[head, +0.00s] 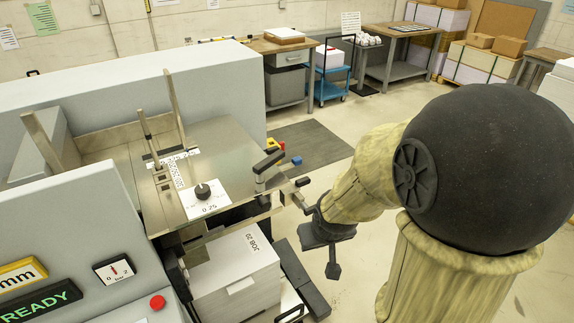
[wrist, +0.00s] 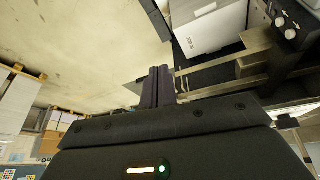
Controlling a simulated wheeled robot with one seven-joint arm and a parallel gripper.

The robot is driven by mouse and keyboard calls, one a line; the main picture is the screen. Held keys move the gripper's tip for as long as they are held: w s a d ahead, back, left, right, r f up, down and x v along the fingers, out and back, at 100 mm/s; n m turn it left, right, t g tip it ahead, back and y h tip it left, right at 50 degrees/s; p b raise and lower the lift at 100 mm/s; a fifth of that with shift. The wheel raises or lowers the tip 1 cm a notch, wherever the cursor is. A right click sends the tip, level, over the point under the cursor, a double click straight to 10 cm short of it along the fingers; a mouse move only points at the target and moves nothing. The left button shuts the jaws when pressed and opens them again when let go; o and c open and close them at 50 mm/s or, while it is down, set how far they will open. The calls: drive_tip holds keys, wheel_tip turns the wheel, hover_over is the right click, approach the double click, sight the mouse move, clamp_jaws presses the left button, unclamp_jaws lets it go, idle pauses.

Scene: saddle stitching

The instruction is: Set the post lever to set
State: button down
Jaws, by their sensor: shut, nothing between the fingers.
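In the head view, a black-handled lever (head: 268,161) stands at the right edge of the steel table and looks like the post lever. Its set mark cannot be read. My gripper (head: 333,271) hangs to the right of and below it, over the floor, apart from the lever and touching nothing. In the wrist view my gripper's two dark fingers (wrist: 156,86) are together and empty.
A white stack labelled JOB 20 (head: 236,277) sits below the table edge and also shows in the wrist view (wrist: 210,27). A grey machine panel (head: 85,235) with a READY display stands at the left. Open floor (head: 335,180) lies behind my arm.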

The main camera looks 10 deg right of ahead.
sight(279, 159)
drive_tip(key=w+d+r+n+t+y+b, duration=0.2)
drive_tip(key=w+d+n+t+y, duration=0.1)
drive_tip(key=w+t+y, duration=0.1)
drive_tip(key=w+d+r+n+t+y+b, duration=0.2)
drive_tip(key=w+d+n+t+y, duration=0.1)
drive_tip(key=w+y, duration=0.4)
drive_tip(key=w+n+t, duration=0.1)
drive_tip(key=w+t, duration=0.1)
drive_tip(key=shift+r+t+y, duration=0.25)
drive_tip(key=shift+t+y, duration=0.05)
drive_tip(key=shift+w, duration=0.2)
drive_tip(key=p+x, duration=0.5)
drive_tip(key=x, duration=0.8)
drive_tip(key=shift+r, duration=0.1)
drive_tip(key=shift+w+a, duration=0.25)
drive_tip(key=shift+w, duration=0.05)
drive_tip(key=shift+d, duration=0.1)
